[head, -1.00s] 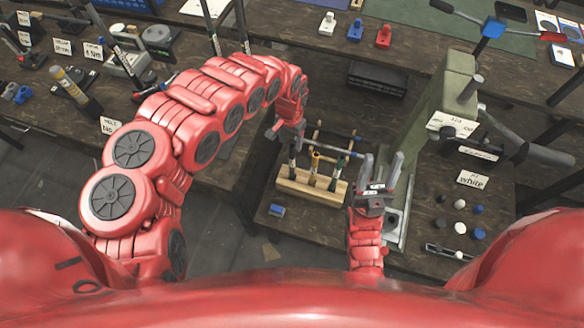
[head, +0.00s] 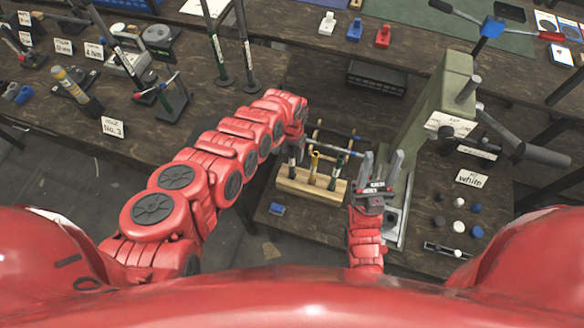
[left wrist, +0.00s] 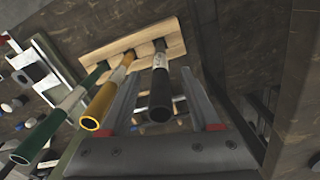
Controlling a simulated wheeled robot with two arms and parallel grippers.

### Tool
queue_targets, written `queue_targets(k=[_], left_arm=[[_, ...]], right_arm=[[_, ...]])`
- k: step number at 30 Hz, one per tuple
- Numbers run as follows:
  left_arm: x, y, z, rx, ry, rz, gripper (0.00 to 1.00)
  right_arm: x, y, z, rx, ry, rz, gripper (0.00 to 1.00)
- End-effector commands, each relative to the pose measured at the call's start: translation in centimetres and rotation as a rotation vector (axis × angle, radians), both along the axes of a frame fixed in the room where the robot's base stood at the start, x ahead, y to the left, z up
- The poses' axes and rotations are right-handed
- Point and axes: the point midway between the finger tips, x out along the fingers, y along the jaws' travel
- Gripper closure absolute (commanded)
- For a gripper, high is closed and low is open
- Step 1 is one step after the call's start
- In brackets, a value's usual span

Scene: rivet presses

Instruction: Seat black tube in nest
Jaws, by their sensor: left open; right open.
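The black tube (left wrist: 160,88) stands in a wooden rack (head: 304,190) at the end of a row. In the left wrist view it lies between the fingers of my open left gripper (left wrist: 160,75). I cannot tell whether either finger touches it. My right gripper (head: 380,178) is open and empty, right of the rack, in front of the press (head: 440,100). I cannot make out the nest clearly.
A small blue block (head: 277,209) lies in front of the rack. A dark bin (head: 377,78) is behind it. Several black, white and blue caps (head: 459,227) stand right of the press, near a "white" label (head: 471,179). The press lever (head: 545,155) sticks out to the right.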

Motion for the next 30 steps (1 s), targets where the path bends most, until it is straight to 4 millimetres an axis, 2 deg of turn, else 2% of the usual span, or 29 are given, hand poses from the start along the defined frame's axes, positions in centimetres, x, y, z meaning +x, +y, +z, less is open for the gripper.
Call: queue_targets(k=[3, 11, 14, 22, 30], left_arm=[[0.01, -0.02, -0.62, 0.001, -0.001, -0.001, 0.37], [0.05, 0.07, -0.62, 0.002, -0.001, -0.001, 0.37], [0.04, 0.07, -0.63, 0.002, -0.001, 0.0, 0.51], [0.02, 0.07, -0.64, 0.002, -0.001, -0.001, 1.0], [0.01, 0.07, -0.65, 0.002, -0.001, 0.0, 1.0]], right_arm=[[0.0, 0.0, -0.32, 0.0, -0.001, 0.0, 0.5], [0.0, 0.0, -0.29, 0.0, -0.001, 0.0, 0.5], [-0.01, 0.0, -0.29, 0.0, 0.0, 0.0, 0.5], [-0.01, 0.0, -0.29, 0.0, 0.0, 0.0, 0.5], [-0.01, 0.01, -0.29, 0.0, -0.001, 0.0, 0.5]])
